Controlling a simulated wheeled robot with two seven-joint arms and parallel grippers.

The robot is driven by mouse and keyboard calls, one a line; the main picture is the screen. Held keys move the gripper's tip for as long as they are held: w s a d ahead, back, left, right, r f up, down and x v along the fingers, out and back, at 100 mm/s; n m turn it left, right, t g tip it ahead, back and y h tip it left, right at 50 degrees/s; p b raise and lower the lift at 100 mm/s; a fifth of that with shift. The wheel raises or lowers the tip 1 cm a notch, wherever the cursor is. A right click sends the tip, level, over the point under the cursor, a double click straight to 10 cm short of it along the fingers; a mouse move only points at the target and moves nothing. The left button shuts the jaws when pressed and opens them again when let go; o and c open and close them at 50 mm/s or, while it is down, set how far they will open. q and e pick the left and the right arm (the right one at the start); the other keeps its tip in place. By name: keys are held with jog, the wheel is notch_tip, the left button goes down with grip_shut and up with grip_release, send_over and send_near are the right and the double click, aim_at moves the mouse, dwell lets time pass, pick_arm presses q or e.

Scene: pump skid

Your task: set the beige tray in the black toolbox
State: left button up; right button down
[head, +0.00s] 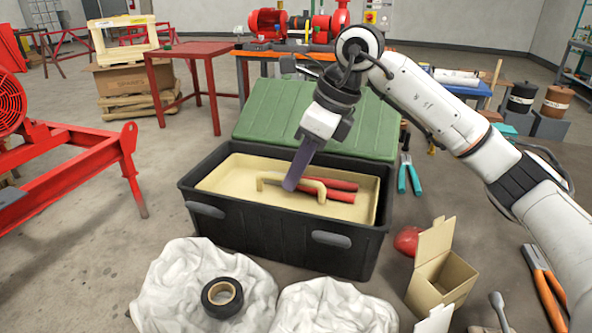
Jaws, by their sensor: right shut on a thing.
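The black toolbox (270,232) stands open on the floor in the middle, its green lid (362,117) tilted back behind it. The beige tray (221,179) lies inside the box opening, its edges close to the box rim. Its depth in the box is hard to tell. The tray has a beige bar handle (268,180) across it and red-handled pliers (335,190) in it. My right gripper (292,184) reaches down from above and is shut on the tray's handle. Its fingertips cover the middle of the handle. My left gripper is not in view.
An open cardboard box (442,272), a red ball-like thing (407,240) and teal-handled pliers (409,175) lie right of the toolbox. White cloth bundles and a black tape roll (222,297) lie in front. A red frame (75,165) stands left, with clear floor between.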

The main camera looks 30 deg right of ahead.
jog(key=shift+r, duration=0.1)
jog(key=c, duration=1.8)
grip_release()
jog(key=shift+o, duration=0.3)
jog(key=shift+s+d+r, duration=0.1)
jog(key=shift+d+r, duration=0.05)
jog(key=shift+r, duration=0.35)
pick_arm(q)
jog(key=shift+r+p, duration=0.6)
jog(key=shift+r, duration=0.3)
pick_arm(e)
jog(key=v, duration=0.9)
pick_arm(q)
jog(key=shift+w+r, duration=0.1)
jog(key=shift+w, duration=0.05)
pick_arm(e)
jog(key=shift+s, duration=0.15)
